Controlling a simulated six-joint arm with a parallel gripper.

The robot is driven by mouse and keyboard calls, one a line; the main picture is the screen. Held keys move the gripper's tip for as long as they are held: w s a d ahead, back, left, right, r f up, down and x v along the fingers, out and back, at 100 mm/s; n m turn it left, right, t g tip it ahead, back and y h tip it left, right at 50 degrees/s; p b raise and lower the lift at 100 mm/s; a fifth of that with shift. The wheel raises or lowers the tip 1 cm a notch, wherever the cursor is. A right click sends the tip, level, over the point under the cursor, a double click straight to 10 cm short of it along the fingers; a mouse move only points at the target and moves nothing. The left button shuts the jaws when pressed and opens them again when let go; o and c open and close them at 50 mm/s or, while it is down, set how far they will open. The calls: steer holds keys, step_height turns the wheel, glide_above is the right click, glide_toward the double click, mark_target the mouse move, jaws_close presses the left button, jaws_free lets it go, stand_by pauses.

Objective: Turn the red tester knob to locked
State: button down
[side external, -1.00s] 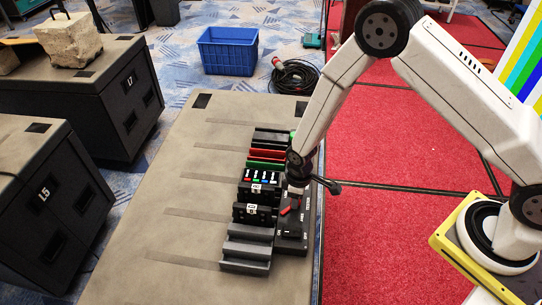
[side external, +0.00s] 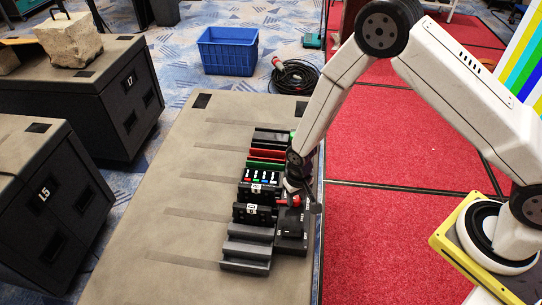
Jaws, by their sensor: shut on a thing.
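The red tester knob (side external: 288,202) sits on the dark tester panel (side external: 291,243) at the right end of the row of modules. Its visible red part points roughly sideways in the picture. My gripper (side external: 293,191) points down over the panel and is shut on the knob. The fingers and wrist hide part of the knob, and the fingertips are too small to make out clearly. Small pale marks show on the panel, but I cannot read them.
Black, red and green racks (side external: 268,153) and a block with coloured switches (side external: 261,177) stand close behind and left of the knob. Grey stepped holders (side external: 246,255) lie in front. The table top (side external: 150,235) is clear to the left. A blue crate (side external: 228,58) stands on the floor beyond.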

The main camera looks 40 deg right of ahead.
mark_target(296, 198)
stand_by(0.3)
steer(key=shift+c, duration=1.4)
jaws_free()
steer(key=shift+r, duration=0.2)
steer(key=shift+r, duration=3.75)
